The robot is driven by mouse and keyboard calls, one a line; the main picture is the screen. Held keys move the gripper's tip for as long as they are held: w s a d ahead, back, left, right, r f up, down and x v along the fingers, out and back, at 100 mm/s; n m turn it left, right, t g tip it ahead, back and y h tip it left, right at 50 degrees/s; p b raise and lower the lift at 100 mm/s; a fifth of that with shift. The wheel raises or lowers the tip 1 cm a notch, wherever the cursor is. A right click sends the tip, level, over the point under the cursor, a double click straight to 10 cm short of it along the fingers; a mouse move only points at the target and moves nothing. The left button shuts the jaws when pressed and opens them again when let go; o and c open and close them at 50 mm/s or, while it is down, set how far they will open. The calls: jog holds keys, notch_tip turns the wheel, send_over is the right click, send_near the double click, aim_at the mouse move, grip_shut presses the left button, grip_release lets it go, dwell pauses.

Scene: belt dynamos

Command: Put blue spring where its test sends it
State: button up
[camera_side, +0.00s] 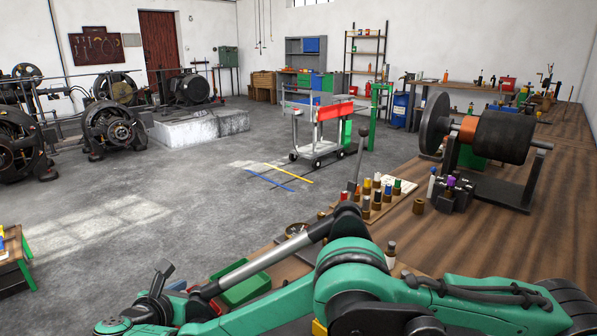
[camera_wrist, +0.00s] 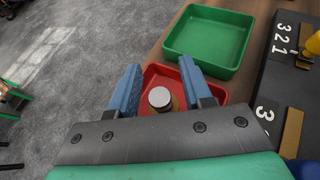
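My gripper (camera_wrist: 160,66) is open in the wrist view, its two blue fingers well apart above a red tray (camera_wrist: 156,72). A short round piece with a pale grey top (camera_wrist: 159,97) shows between the fingers, with a gap on both sides. A little yellowish colour shows beside it; I cannot tell if this piece is the blue spring. In the side view my gripper (camera_side: 152,308) is at the lower left, beside the bench. Several small pieces with coloured tops stand in a wooden rack, one of them blue-topped (camera_side: 388,191). No piece is clearly recognisable as a spring.
A green tray (camera_wrist: 212,40), empty, adjoins the red one; it also shows in the side view (camera_side: 246,286). A dark board (camera_wrist: 283,75) with white numerals lies to its right. A large belt drum (camera_side: 503,137) and a dark block (camera_side: 452,192) stand on the bench.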

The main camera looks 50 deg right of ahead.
jog(key=shift+r, duration=0.1)
jog(key=shift+s+a+r, duration=0.1)
jog(key=shift+a+r, duration=0.05)
jog(key=shift+a, duration=0.1)
jog(key=v, duration=1.1)
jog(key=d+r+m+g+y, duration=0.1)
jog(key=d+r+m+y, duration=0.1)
jog(key=d+r+m, duration=0.4)
jog(key=d+r+m+g+y, duration=0.2)
jog(key=d+m+y, duration=0.1)
jog(key=d, duration=0.5)
jog(key=s+d+f+m+t+y, duration=0.2)
jog(key=s+d+m+y, duration=0.3)
jog(key=s+d+m, duration=0.5)
jog(key=shift+s+f+m+t+y, duration=0.4)
jog(key=shift+s+m, duration=0.8)
jog(key=shift+m, duration=1.7)
jog(key=shift+d+r, duration=0.15)
jog(key=shift+r, duration=0.05)
